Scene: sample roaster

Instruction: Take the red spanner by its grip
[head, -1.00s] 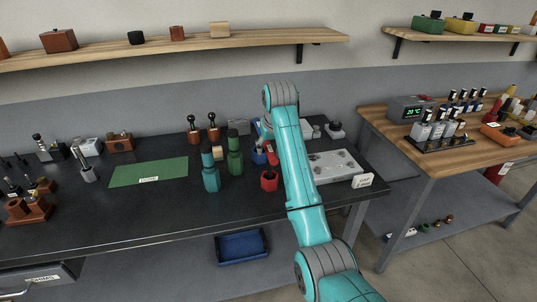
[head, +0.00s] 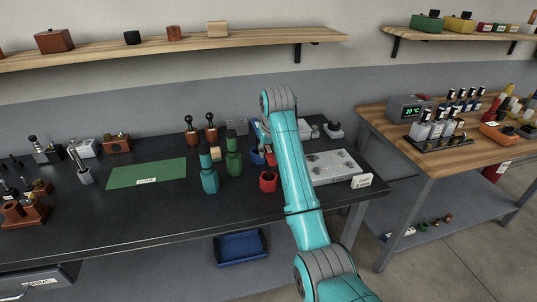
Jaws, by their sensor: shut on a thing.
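The red spanner (head: 270,160) shows as a small red piece just left of my arm, above a red holder (head: 268,182) on the dark bench. My gripper (head: 266,150) is at the far end of my teal arm, pointing down over the red holder, and is shut on the red spanner. My arm hides much of the gripper and part of the spanner. I cannot tell whether the spanner's lower end is inside the holder.
Teal (head: 208,172) and green (head: 234,155) bottle-like items stand close left of the holder. A blue holder (head: 257,156) is just behind it. A grey tray (head: 335,166) lies to the right. The bench front is clear.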

